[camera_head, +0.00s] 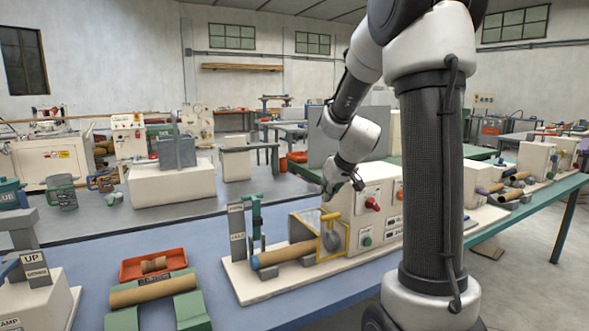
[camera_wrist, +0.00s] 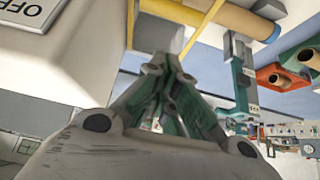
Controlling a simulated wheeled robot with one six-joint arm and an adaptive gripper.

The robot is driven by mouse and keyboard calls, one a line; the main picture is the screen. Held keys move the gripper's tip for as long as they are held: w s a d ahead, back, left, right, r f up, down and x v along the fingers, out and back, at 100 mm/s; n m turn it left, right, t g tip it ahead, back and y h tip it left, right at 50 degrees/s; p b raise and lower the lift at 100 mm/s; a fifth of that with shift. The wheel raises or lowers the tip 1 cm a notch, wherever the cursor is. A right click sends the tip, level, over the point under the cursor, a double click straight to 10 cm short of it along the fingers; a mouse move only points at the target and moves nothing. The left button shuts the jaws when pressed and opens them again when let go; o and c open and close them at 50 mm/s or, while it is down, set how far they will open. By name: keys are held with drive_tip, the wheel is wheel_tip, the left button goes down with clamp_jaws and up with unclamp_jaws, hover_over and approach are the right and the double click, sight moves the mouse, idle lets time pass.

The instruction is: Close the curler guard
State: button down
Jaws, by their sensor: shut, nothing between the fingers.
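The curler guard (camera_head: 346,238) is a yellow-edged frame with a see-through panel. It stands on the winder in the middle of the head view, around the machine's grey end of the tube; I cannot tell its exact angle. A brown tube with a blue end (camera_head: 285,255) sticks out to its left. My gripper (camera_head: 328,195) is above the guard, beside the cream control box. It looks shut and empty; I cannot tell whether it touches the guard. In the wrist view, the fingers of my gripper (camera_wrist: 163,82) come together below a grey block (camera_wrist: 160,33).
The cream control box (camera_head: 372,200) with a red knob and buttons stands right of the guard. A green upright clamp (camera_head: 256,215) and a labelled post (camera_head: 237,232) stand to the left.

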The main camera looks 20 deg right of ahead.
sight(331, 231)
drive_tip(key=s+f, duration=0.2)
drive_tip(key=shift+s+f, duration=0.1)
drive_tip(key=shift+f, duration=0.25)
drive_tip(key=shift+s+f, duration=0.3)
drive_tip(key=shift+f, duration=0.25)
drive_tip(key=shift+s+f, duration=0.25)
drive_tip(key=shift+f, duration=0.25)
